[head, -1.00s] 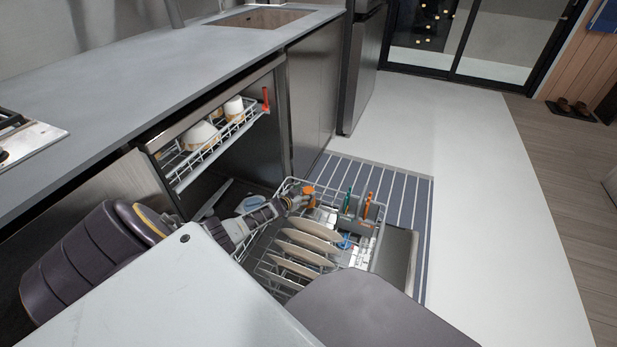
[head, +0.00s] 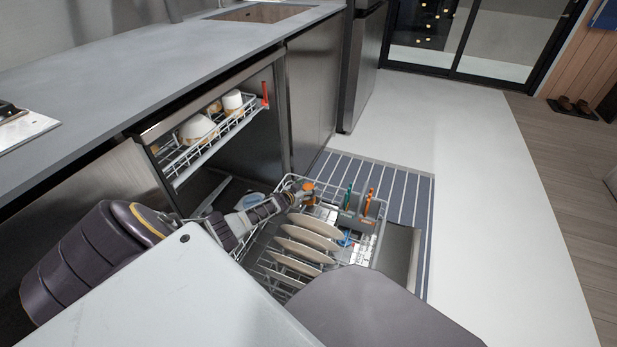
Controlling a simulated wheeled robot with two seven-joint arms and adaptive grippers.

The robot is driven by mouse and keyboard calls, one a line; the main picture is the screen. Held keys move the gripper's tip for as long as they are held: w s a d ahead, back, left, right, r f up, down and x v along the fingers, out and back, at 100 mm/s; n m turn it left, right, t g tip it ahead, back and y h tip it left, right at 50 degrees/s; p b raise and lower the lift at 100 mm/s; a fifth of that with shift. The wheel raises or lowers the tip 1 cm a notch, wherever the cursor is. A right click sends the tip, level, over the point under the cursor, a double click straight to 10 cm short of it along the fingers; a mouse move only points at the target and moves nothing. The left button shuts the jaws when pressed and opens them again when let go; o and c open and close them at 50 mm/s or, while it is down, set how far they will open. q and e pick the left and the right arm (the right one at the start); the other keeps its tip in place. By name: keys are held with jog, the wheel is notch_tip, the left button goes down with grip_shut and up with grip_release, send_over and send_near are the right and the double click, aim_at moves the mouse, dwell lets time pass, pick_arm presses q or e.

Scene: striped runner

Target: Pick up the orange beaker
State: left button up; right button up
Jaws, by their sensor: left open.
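The orange beaker (head: 309,187) is in the far left corner of the pulled-out lower dishwasher rack (head: 282,187). It is small and partly hidden by my left gripper (head: 304,196). That gripper reaches in over the rack's left side and is open, with its fingers at the beaker. I cannot tell whether they touch it. My right gripper is not in view.
Several pale plates (head: 300,250) stand in the rack beside my left gripper. A grey cutlery basket (head: 358,222) with green and orange handles is to the right. The upper rack (head: 215,135) holds white cups and bowls. A striped runner (head: 400,190) lies beyond.

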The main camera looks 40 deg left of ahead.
pick_arm(q)
jog(key=c, duration=0.9)
jog(key=shift+o, duration=0.2)
jog(key=shift+r, duration=0.1)
